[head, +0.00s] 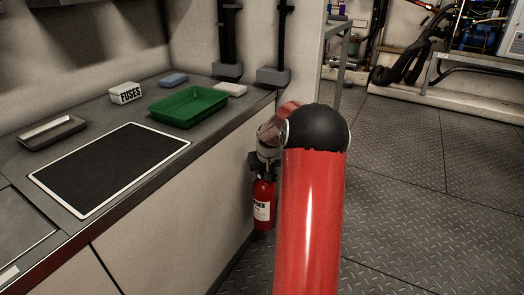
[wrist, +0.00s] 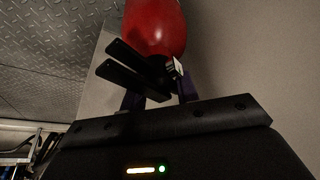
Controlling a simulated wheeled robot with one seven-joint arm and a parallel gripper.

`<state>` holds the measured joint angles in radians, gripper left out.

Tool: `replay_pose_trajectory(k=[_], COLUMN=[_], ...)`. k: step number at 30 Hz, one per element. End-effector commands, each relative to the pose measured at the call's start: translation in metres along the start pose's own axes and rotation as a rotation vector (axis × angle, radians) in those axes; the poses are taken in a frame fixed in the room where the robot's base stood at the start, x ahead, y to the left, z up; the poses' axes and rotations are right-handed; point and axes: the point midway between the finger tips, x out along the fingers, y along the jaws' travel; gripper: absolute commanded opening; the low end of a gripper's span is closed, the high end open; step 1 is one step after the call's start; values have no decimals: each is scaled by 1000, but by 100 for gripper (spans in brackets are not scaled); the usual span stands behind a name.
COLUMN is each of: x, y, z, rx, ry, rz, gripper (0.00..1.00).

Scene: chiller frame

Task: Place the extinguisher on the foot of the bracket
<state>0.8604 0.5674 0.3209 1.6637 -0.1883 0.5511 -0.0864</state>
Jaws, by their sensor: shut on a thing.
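A small red extinguisher (head: 263,210) with a pale label hangs upright beside the counter's front panel in the head view. My gripper (head: 259,163) is shut on its upper part; my red arm hides some of the hold. In the wrist view the extinguisher's red body (wrist: 156,24) shows beyond the dark fingers (wrist: 142,68). Two black uprights stand against the back wall, a left one (head: 228,35) and a right one (head: 281,40). Each has a grey block at its base, on the left (head: 227,71) and right (head: 272,77). I cannot tell which is the bracket.
On the counter are a green tray (head: 160,115), a white FUSES box (head: 125,93), a blue block (head: 173,79), a white block (head: 231,90), a grey tray (head: 50,137) and a white-edged black mat (head: 75,190). The plate floor (head: 420,190) at right is clear.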

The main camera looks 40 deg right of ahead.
Motion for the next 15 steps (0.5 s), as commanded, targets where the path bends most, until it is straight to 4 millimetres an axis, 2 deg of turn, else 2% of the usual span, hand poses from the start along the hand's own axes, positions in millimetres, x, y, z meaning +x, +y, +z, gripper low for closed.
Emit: replay_pose_trajectory(k=[3,15], x=[25,98], y=[-1,-2], z=[9,38], rx=[-1,-3], ry=[4,6], rz=[0,1], gripper=[0,0])
